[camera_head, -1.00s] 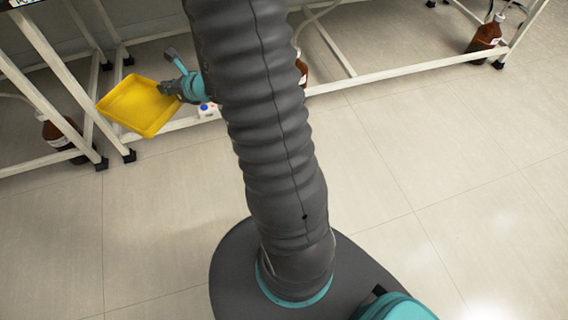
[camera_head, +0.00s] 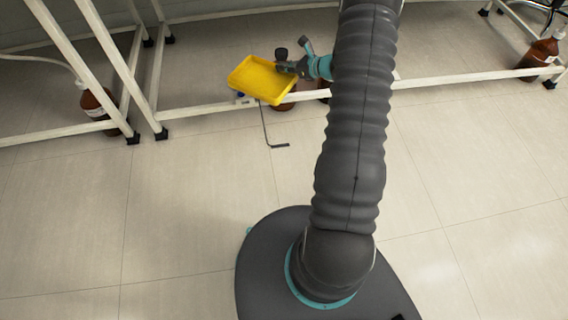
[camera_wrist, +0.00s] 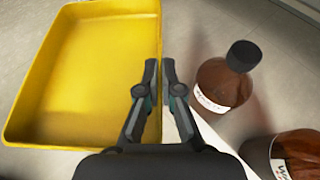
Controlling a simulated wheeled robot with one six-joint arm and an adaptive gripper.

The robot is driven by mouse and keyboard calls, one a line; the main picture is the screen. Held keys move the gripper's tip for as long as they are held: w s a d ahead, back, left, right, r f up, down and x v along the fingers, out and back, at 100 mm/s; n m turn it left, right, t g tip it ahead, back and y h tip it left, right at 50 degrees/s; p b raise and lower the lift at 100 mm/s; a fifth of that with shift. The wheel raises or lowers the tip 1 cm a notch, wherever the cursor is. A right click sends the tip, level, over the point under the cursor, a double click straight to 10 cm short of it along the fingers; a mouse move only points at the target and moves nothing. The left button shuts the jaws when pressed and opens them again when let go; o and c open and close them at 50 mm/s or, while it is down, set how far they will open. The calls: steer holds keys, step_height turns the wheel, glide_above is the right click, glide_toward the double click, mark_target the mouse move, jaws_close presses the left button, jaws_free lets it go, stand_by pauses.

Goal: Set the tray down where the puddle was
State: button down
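The yellow tray (camera_head: 262,79) is up off the floor in front of the bench's low white rail in the head view. It looks empty and slightly tilted. My gripper (camera_head: 281,67) is at the tray's right side. In the wrist view the fingers of my gripper (camera_wrist: 162,72) stand on either side of the rim of the tray (camera_wrist: 80,75), shut on it. No puddle shows on the floor in view.
Brown bottles stand at left (camera_head: 97,104) and far right (camera_head: 540,54). In the wrist view a capped bottle (camera_wrist: 220,85) and another (camera_wrist: 290,155) are close right of my gripper. A thin dark bent rod (camera_head: 268,132) shows below the tray. The front floor is clear.

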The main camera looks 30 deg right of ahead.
steer(key=s+d+f+n+g+y, duration=0.1)
steer(key=s+d+f, duration=0.25)
steer(key=f, duration=0.35)
steer(key=s+d+f+n+g+y+b, duration=0.1)
steer(key=s+d+f, duration=0.25)
steer(key=f, duration=0.35)
steer(key=s+d+f+n+g+y, duration=0.1)
steer(key=s+d+f, duration=0.1)
steer(key=d+f, duration=0.35)
glide_above(296, 150)
steer(key=f, duration=0.8)
steer(key=shift+w+f+p, duration=0.2)
steer(key=shift+f+p, duration=0.2)
steer(key=shift+a+f, duration=0.1)
steer(key=shift+f, duration=2)
steer(key=shift+f+b, duration=0.2)
steer(key=shift+b, duration=0.25)
steer(key=c, duration=1.3)
jaws_free()
steer(key=shift+r, duration=0.2)
